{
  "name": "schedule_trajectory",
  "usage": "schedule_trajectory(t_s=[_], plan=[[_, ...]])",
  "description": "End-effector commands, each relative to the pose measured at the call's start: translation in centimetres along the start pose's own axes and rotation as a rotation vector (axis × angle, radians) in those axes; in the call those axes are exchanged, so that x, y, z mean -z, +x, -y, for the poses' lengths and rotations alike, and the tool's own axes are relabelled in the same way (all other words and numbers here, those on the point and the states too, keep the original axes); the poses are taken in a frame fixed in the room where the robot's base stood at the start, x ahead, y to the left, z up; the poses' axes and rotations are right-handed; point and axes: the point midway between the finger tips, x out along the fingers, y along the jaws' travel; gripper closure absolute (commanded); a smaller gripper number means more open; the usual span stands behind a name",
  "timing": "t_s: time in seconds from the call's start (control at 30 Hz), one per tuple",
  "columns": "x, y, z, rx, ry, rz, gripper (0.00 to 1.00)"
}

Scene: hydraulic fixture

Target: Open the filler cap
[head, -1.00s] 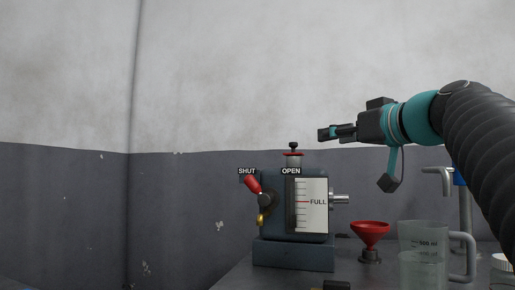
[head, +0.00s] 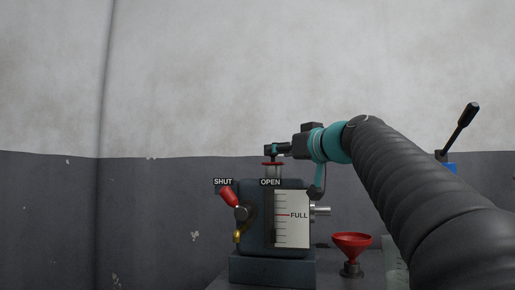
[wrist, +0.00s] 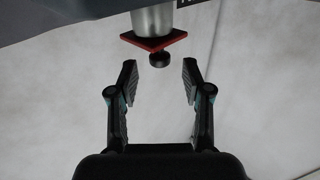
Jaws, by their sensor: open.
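The filler cap is a red square plate (wrist: 153,40) with a small black knob (wrist: 159,60), on top of a pale round filler neck (wrist: 153,19). In the head view the red cap (head: 273,163) sits on top of the dark hydraulic unit (head: 257,202). My gripper (wrist: 159,73) is open, its two fingers on either side of the knob and apart from it, with the knob near the fingertips. In the head view my gripper (head: 275,149) is at the cap's height, just above the red plate, and partly hides the knob.
The unit has a red-handled lever (head: 230,196) under the SHUT label and a FULL level gauge (head: 292,217). A red funnel (head: 351,243) stands to its right. A black-handled lever (head: 461,128) shows beyond my arm. My arm hides much of the right side.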

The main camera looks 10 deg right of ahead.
Motion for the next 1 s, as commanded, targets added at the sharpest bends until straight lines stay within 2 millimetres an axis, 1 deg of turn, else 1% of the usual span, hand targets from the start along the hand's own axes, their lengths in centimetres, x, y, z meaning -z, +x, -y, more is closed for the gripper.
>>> schedule_trajectory(t_s=[0.03, 0.1, 0.23, 0.4, 0.63, 0.67, 0.7, 0.77, 0.8, 0.83, 0.87, 1.0], plan=[[0.2, 0.9, 0.1, 0.003, 0.0, 0.001, 0.51], [0.1, 1.8, 0.1, 0.002, 0.0, 0.001, 0.51], [0.1, 3.0, 0.1, 0.001, 0.0, 0.0, 0.51], [0.0, 3.6, 0.0, 0.0, 0.0, 0.0, 0.51], [0.0, 3.6, 0.0, 0.0, -0.001, 0.0, 0.51], [0.0, 3.6, 0.0, 0.0, -0.001, 0.0, 0.56], [0.0, 3.6, 0.0, 0.0, -0.001, 0.0, 0.66], [0.0, 3.6, 0.0, 0.0, -0.001, 0.0, 0.81], [0.0, 3.6, 0.0, 0.0, -0.001, 0.0, 0.91], [0.0, 3.6, 0.0, 0.0, 0.0, 0.0, 0.98], [0.0, 3.6, 0.0, 0.0, 0.0, 0.0, 1.0], [0.0, 3.6, 0.0, 0.0, 0.0, 0.0, 1.0]])
